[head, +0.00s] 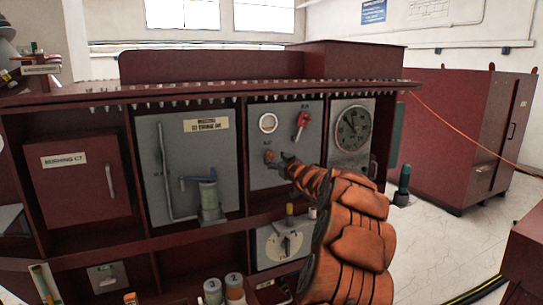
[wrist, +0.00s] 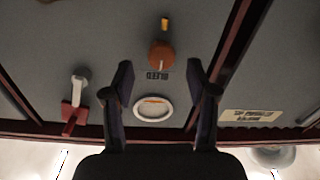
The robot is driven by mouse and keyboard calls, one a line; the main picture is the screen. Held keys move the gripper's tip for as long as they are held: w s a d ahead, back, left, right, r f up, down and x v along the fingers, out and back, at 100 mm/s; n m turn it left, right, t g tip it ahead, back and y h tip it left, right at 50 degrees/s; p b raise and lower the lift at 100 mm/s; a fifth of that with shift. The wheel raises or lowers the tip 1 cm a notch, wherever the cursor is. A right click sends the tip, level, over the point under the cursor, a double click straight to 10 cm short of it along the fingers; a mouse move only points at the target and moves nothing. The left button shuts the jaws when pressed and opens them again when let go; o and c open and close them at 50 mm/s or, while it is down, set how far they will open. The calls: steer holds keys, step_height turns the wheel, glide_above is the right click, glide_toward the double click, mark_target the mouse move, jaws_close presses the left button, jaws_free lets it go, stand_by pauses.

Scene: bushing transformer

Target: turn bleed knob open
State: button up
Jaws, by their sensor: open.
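The bleed knob (head: 269,156) is a small orange-red knob on a grey panel, below a round white-rimmed window. In the upside-down wrist view the round knob (wrist: 161,54) has an upturned BLEED label beside it and a small yellow-orange mark beyond it. My gripper (head: 284,160) is at the panel, just right of the knob in the head view. In the wrist view my gripper (wrist: 161,72) is open, with the knob in line between its two dark fingers. I see no finger contact; the remaining depth cannot be told.
The white-rimmed window (wrist: 153,108) and a red lever (head: 302,121) are close to the knob on the same panel (head: 258,181). A round dial gauge (head: 353,128) is to the right. Dark red frame posts and a shelf border the panel. My arm covers the lower right.

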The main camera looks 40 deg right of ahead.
mark_target(271, 157)
steer(key=shift+p+x, duration=0.55)
steer(key=shift+x, duration=1.25)
jaws_close()
